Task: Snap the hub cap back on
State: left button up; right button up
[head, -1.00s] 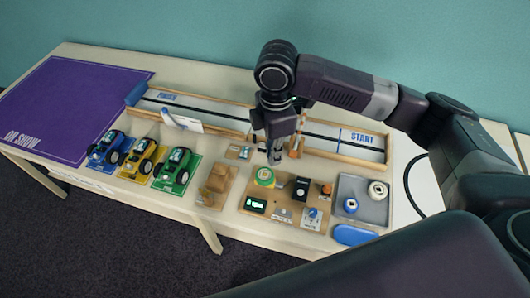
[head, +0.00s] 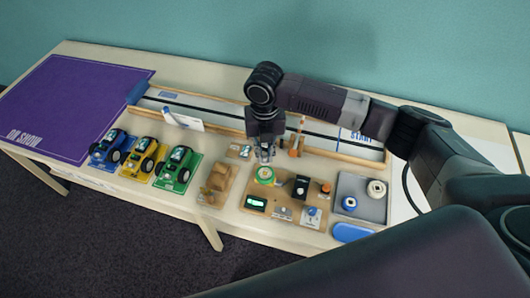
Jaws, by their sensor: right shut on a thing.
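My right gripper (head: 265,157) points down just above a round green piece (head: 265,175) with a pale top, which stands on a wooden board (head: 255,190). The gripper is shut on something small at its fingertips. The thing is too small and too hidden by the fingers to make out, so I cannot tell for certain that it is the hub cap. From this angle I cannot tell whether the fingertips touch the green piece. A blue (head: 112,148), a yellow (head: 147,156) and a green toy car (head: 177,167) stand to the left. My left gripper is out of view.
The board also carries a black block (head: 301,186) and a small green-lit display (head: 256,203). A grey tray (head: 373,208) with two round spools lies right of it, a blue oval (head: 352,233) in front. A wood-edged track (head: 220,118) runs behind. The purple mat (head: 70,105) is clear.

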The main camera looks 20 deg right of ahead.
aim_at(265, 161)
jog(key=shift+f+b, duration=2.15)
jog(key=shift+b, duration=0.2)
jog(key=shift+f+b, duration=0.3)
jog(key=shift+f, duration=0.75)
jog(key=shift+r+p, duration=0.1)
jog(key=shift+p, duration=0.6)
jog(key=shift+f+p, duration=0.25)
jog(key=shift+p, duration=0.1)
jog(key=shift+p, duration=0.35)
jog(key=o, duration=0.8)
jog(key=shift+o, duration=0.4)
